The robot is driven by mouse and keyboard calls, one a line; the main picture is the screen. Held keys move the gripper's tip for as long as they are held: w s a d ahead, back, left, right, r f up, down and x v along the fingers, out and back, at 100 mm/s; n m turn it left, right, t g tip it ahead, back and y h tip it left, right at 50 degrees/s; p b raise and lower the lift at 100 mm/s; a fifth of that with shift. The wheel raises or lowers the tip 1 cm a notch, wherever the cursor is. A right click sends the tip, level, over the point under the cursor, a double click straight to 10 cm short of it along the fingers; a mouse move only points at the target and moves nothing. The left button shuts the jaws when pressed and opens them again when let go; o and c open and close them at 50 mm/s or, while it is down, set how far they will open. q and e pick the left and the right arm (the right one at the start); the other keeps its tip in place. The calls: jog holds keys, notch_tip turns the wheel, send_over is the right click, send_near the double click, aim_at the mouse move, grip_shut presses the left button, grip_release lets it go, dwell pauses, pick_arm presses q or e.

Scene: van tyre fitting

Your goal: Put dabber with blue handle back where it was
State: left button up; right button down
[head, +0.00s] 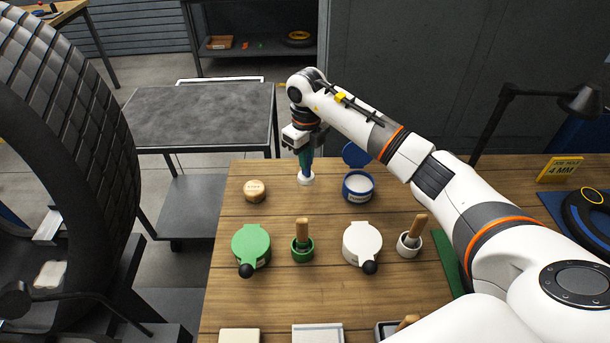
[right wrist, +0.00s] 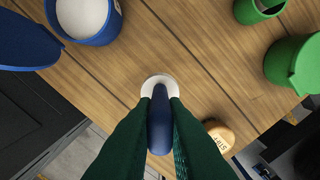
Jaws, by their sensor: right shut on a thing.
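My right gripper (head: 305,152) is shut on the dabber with the blue handle (head: 305,172), near the far edge of the wooden bench. The dabber points down and looks upright. A round white piece (head: 305,180) shows at its lower end, at or just above the bench top; I cannot tell whether it is the dabber's head or a holder. In the right wrist view the green fingers (right wrist: 160,110) close on the blue handle (right wrist: 158,128), with the white piece (right wrist: 153,82) beyond. My left gripper is not in view.
Near the dabber are a round wooden piece (head: 255,190) and an open blue pot (head: 358,188). Closer are a green lidded pot (head: 251,246), a white lidded pot (head: 361,244), and wooden-handled dabbers in green (head: 302,249) and white (head: 408,245) cups. A large tyre (head: 85,130) stands left.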

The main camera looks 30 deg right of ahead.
aim_at(306, 175)
notch_tip(306, 175, down, 2)
jog(key=shift+s+f, duration=0.15)
notch_tip(306, 175, down, 3)
jog(key=shift+p, duration=0.6)
jog(key=c, duration=1.9)
grip_release()
jog(key=shift+f, duration=0.15)
jog(key=o, duration=0.4)
jog(key=shift+o, duration=0.2)
